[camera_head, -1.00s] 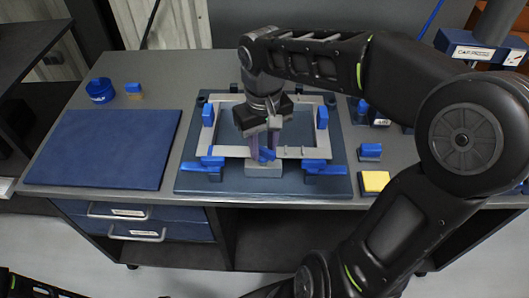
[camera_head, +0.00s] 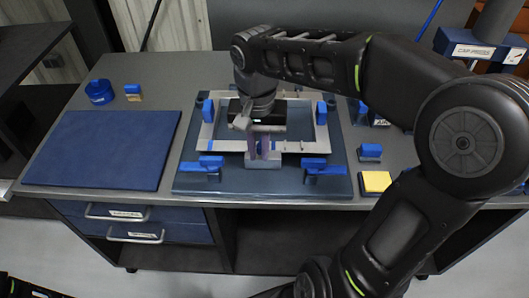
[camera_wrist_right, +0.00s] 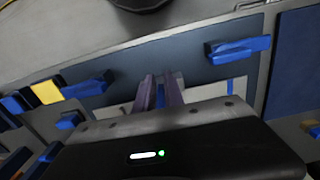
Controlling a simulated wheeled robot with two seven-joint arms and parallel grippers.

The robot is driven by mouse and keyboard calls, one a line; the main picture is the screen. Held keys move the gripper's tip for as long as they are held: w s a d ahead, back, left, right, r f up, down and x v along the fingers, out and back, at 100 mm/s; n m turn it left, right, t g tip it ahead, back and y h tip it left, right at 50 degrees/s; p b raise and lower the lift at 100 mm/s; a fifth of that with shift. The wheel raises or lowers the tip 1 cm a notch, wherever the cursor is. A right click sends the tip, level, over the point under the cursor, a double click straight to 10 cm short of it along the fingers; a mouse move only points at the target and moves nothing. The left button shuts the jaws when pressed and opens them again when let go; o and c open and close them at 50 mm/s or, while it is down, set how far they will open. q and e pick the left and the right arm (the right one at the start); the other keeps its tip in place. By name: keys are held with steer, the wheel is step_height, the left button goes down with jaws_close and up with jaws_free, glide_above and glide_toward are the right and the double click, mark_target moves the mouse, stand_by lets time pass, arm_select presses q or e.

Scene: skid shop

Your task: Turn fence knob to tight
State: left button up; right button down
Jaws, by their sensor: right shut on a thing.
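My right gripper (camera_head: 260,147) comes down over the front middle of the grey frame in the head view. Its purple fingers are closed on the fence knob, which sits above the small grey block (camera_head: 263,162). The fingers hide most of the knob, and I cannot read its angle. In the right wrist view, the same fingers (camera_wrist_right: 161,92) stand close together with a narrow strip between them. The pale fence frame (camera_head: 230,151) lies on the dark blue base plate (camera_head: 235,184). My left gripper is not in view.
Blue clamps flank the frame, including the front left (camera_head: 208,166) and front right (camera_head: 316,167) ones. A blue mat (camera_head: 103,150) lies left. A yellow block (camera_head: 375,182) and a blue block (camera_head: 370,152) stand right. A blue cup (camera_head: 100,92) is at the back left.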

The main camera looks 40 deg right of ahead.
steer(key=shift+w+a+r, duration=0.15)
steer(key=shift+a+r, duration=0.05)
steer(key=shift+d+n, duration=0.1)
steer(key=shift+n, duration=0.4)
steer(key=c, duration=1.5)
jaws_free()
steer(key=shift+o, duration=0.7)
steer(key=shift+f, duration=0.1)
step_height(320, 180, up, 8)
steer(key=p, duration=0.6)
steer(key=shift+p, duration=0.35)
steer(key=shift+d, duration=0.1)
